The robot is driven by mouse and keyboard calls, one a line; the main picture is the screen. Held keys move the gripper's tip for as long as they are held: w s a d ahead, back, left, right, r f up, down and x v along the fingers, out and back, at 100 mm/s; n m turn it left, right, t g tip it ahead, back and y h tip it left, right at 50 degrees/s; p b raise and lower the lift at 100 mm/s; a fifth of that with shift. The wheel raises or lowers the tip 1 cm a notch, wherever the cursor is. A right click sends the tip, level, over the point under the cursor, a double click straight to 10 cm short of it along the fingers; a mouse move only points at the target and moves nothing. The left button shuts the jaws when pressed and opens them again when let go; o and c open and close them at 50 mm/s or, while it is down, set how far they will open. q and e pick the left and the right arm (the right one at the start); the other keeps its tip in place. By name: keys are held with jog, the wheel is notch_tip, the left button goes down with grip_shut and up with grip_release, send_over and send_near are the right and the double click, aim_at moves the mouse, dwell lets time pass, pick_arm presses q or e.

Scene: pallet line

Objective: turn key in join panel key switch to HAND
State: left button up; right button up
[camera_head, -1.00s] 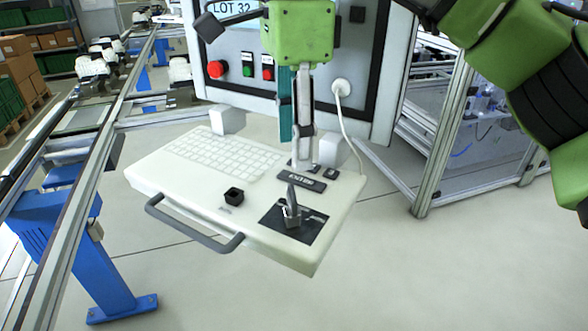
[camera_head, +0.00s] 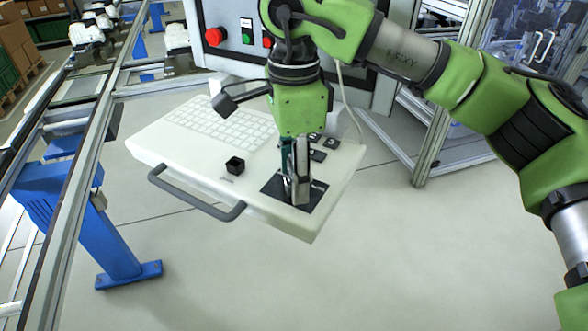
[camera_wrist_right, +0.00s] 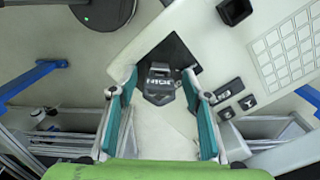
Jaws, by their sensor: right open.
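The join panel (camera_head: 190,165) is a white console with a keyboard and a grey handle. Its key switch sits on a black plate (camera_head: 313,197) near the right front corner. In the head view my right gripper (camera_head: 296,198) points down over this plate and hides the key. In the right wrist view the dark key and switch (camera_wrist_right: 159,88) show between the two teal-padded fingers of the right gripper (camera_wrist_right: 160,77). The fingers are open with a gap on each side of the key. I cannot read the key's position labels reliably. My left gripper is not in view.
A black square socket (camera_head: 235,165) stands left of the plate, and black buttons (camera_head: 318,155) lie behind it. A cabinet with a red button (camera_head: 215,36) rises at the back. A conveyor rail (camera_head: 75,160) runs along the left. Open floor lies in front.

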jog(key=c, duration=1.2)
jog(key=n, duration=0.9)
jog(key=shift+a, duration=0.1)
jog(key=shift+w+n, duration=0.1)
jog(key=shift+n, duration=0.4)
